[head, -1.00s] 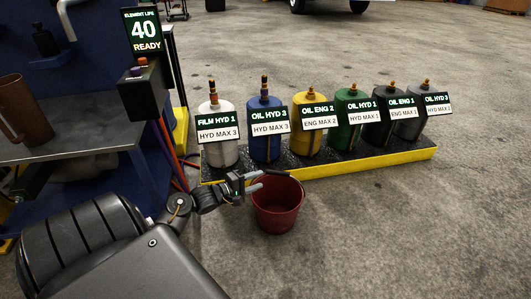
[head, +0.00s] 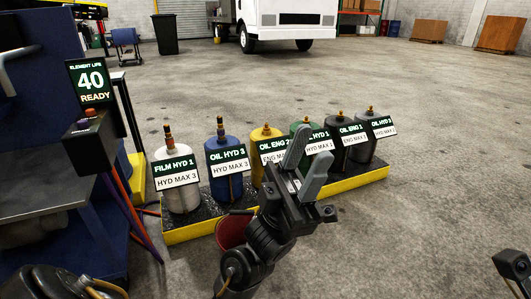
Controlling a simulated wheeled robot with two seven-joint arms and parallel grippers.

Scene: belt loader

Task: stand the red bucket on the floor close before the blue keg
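The red bucket (head: 231,231) stands on the floor in front of the blue keg (head: 226,181), beside the yellow edge of the keg tray. Its right side is hidden by my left arm. The blue keg carries the sign OIL HYD 3. My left gripper (head: 302,168) is raised above and to the right of the bucket, apart from it. Its two grey fingers point up and are spread with nothing between them. A dark part of my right arm's end (head: 513,264) shows at the lower right edge; its fingers cannot be made out.
The yellow-edged tray (head: 345,184) holds a white keg (head: 181,198), a yellow keg (head: 266,137) and several others. Open floor (head: 430,190) lies to the right.

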